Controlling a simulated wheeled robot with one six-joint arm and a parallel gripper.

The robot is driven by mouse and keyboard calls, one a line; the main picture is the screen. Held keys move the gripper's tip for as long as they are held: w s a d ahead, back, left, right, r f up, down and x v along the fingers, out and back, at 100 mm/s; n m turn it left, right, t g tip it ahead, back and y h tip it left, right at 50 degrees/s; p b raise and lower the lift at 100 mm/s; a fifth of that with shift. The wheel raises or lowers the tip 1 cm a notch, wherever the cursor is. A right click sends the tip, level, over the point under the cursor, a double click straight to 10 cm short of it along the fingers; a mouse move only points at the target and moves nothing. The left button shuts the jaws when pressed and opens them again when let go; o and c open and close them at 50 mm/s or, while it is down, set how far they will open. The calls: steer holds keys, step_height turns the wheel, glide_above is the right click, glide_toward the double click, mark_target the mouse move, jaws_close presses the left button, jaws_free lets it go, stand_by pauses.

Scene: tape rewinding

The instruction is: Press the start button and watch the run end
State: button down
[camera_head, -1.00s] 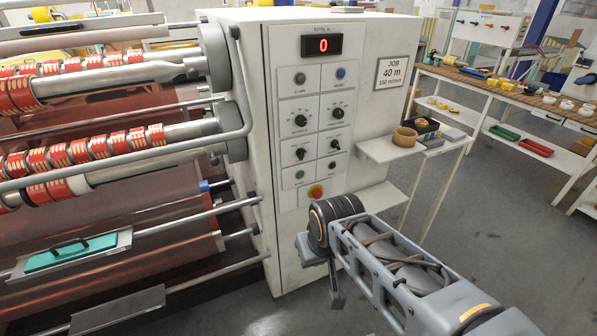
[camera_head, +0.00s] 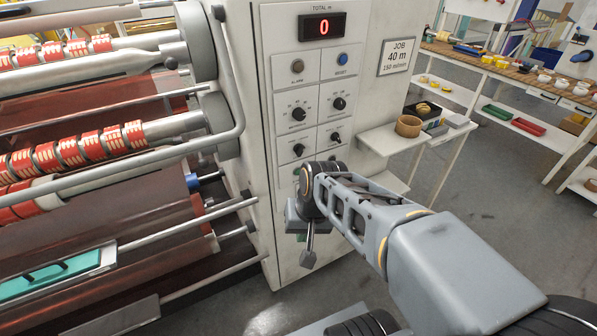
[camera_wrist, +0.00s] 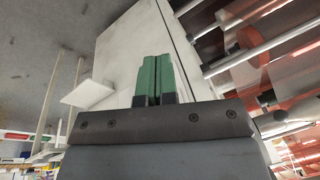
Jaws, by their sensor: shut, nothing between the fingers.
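The control panel on the white cabinet (camera_head: 256,120) has a red display (camera_head: 322,27) reading 0. Below it are an alarm lamp (camera_head: 297,67), a blue reset button (camera_head: 342,59) and several black knobs (camera_head: 298,114). The panel's lower part, with the start button, is mostly hidden behind my arm in the head view. My gripper's green fingers (camera_wrist: 158,78) are together and empty in the wrist view, in front of the pale cabinet. No button shows at their tips there. I cannot tell whether they touch the cabinet.
A job sign (camera_head: 399,54) reads 40 m. A side shelf (camera_head: 385,140) and a small stand with a round tan container (camera_head: 408,126) are right of the panel. Rollers with red tape rolls (camera_head: 70,152) fill the left. Open floor lies at the right.

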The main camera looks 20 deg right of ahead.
mark_target(299, 172)
steer(key=w+d+f+m+t+y+p, duration=0.2)
steer(key=w+d+f+m+t+y, duration=0.2)
steer(key=m, duration=1.1)
steer(key=w+d+f+m+t+y+p, duration=0.3)
steer(key=w+d+m+y, duration=0.4)
steer(key=w+m, duration=0.4)
step_height(299, 172, down, 2)
steer(key=d+m+t, duration=0.1)
steer(key=m, duration=0.2)
steer(key=shift+w+d+f+m, duration=0.15)
steer(key=shift+d+f+m, duration=0.1)
steer(key=shift+m, duration=0.15)
steer(key=w+a+b, duration=0.1)
steer(key=w, duration=0.7)
steer(key=shift+w, duration=0.35)
steer(key=shift+w+a+b, duration=0.1)
steer(key=shift+w+b, duration=0.05)
steer(key=shift+b, duration=0.15)
steer(key=shift+w, duration=0.3)
